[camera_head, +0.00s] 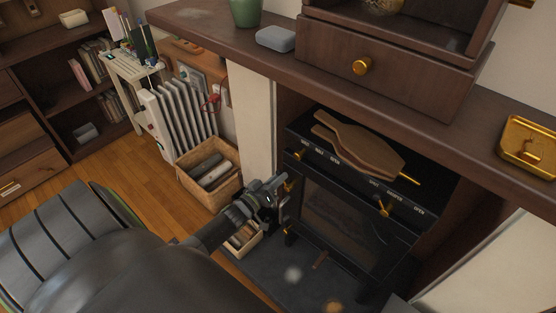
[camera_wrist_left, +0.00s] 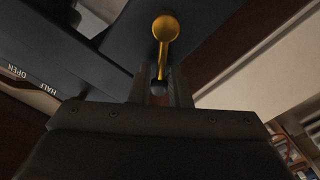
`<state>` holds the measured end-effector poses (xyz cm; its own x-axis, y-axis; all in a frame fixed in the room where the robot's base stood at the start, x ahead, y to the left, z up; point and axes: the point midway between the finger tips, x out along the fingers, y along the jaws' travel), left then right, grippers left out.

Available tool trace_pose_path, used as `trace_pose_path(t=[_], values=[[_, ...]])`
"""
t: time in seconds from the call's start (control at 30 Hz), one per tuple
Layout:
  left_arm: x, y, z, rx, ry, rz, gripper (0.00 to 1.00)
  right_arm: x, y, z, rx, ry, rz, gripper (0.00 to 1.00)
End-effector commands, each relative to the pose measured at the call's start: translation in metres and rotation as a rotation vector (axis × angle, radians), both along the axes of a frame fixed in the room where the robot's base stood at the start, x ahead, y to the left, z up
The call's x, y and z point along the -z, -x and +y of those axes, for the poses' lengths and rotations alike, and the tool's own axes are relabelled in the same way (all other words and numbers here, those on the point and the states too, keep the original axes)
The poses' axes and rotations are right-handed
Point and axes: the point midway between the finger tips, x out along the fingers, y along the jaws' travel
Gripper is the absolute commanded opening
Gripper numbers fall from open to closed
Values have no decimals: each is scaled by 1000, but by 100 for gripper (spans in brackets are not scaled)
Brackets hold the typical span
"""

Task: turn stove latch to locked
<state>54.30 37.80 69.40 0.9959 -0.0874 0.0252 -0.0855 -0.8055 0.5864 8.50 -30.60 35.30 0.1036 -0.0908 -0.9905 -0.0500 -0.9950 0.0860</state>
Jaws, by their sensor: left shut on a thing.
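The black stove (camera_head: 335,215) stands in the fireplace recess, its glass door facing left and toward me. My left gripper (camera_head: 279,190) is at the upper left of the stove front. It is shut on a brass lever (camera_wrist_left: 165,35), whose round knob stands out beyond the fingers in the left wrist view, where the gripper (camera_wrist_left: 160,88) shows at the lower middle. The head view shows a bit of this brass lever (camera_head: 290,184) beside the fingers. Another brass lever (camera_head: 385,207) is at the stove's right, under labels SHUT, HALF, OPEN. My right gripper is not in view.
Wooden bellows (camera_head: 360,145) lie on the stove top. The dark mantel shelf (camera_head: 230,40) overhangs it. A log basket (camera_head: 209,175) and white radiator (camera_head: 180,122) stand to the left. A small box (camera_head: 244,238) lies below my gripper.

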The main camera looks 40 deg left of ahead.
Motion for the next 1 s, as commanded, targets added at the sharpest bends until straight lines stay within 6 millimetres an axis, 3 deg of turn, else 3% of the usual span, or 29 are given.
trace_pose_path(t=[0.2,0.23,0.33,0.7,0.87,1.0], values=[[-2,-1,1,0,-1,-4,0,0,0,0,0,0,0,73],[-2,-1,1,0,-1,-4,19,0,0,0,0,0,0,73],[-2,-1,1,0,-1,-2,32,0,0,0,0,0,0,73],[0,5,1,-1,-1,2,32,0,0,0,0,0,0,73],[1,27,3,-2,-1,2,32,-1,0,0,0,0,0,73],[2,59,6,-1,-2,3,32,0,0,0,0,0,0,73]])
